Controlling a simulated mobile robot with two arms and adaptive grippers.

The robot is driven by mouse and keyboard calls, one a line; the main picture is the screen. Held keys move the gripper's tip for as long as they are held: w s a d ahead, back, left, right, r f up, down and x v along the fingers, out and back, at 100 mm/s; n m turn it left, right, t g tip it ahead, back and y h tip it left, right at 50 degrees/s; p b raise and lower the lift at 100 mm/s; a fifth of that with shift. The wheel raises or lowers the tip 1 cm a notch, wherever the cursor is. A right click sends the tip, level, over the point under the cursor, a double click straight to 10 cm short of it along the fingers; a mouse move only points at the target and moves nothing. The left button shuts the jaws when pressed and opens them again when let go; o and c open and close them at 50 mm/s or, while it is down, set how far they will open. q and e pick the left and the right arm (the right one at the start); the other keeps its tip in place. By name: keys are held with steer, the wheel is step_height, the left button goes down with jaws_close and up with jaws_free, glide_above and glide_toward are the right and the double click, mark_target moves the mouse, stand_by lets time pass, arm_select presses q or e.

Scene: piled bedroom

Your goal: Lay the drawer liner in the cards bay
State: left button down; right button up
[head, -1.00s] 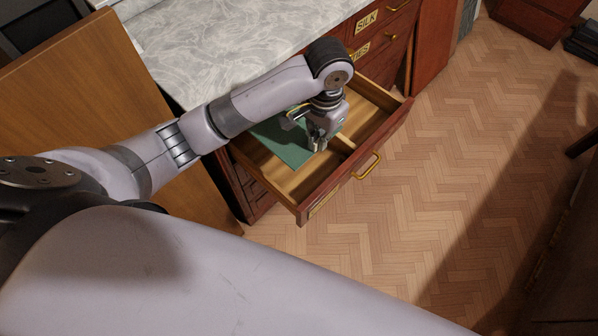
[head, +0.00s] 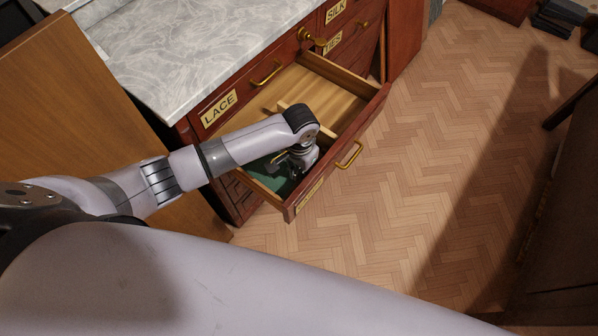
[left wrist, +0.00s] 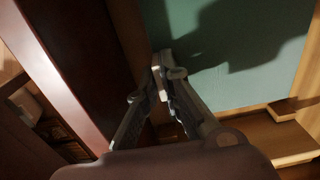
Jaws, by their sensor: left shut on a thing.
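The green drawer liner (head: 263,170) is a flat sheet inside the left part of the open drawer, left of the wooden divider (head: 287,107). My left gripper (head: 296,176) is down in that part, close behind the drawer front, shut on the liner's edge. In the left wrist view the closed fingertips (left wrist: 168,72) are at the lower left edge of the liner (left wrist: 235,60), beside the dark red front panel. My arm hides part of the liner and divider. Whether the liner touches the drawer floor is unclear. The label on this drawer's front (head: 308,197) is too oblique to read.
The right part of the drawer (head: 340,98) is bare wood. Drawers labelled LACE (head: 218,109), SILK (head: 336,11) and TIES sit in the cabinet under a grey marble top (head: 190,45). A wooden panel (head: 70,110) leans at the left. The parquet floor in front is clear.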

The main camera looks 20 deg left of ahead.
arm_select(q)
steer(key=shift+f, duration=0.65)
steer(key=c, duration=1.8)
jaws_free()
steer(key=shift+f, duration=0.1)
step_height(320, 180, up, 12)
steer(key=shift+d+r+p, duration=0.1)
steer(key=shift+r+p, duration=0.1)
steer(key=shift+p, duration=0.45)
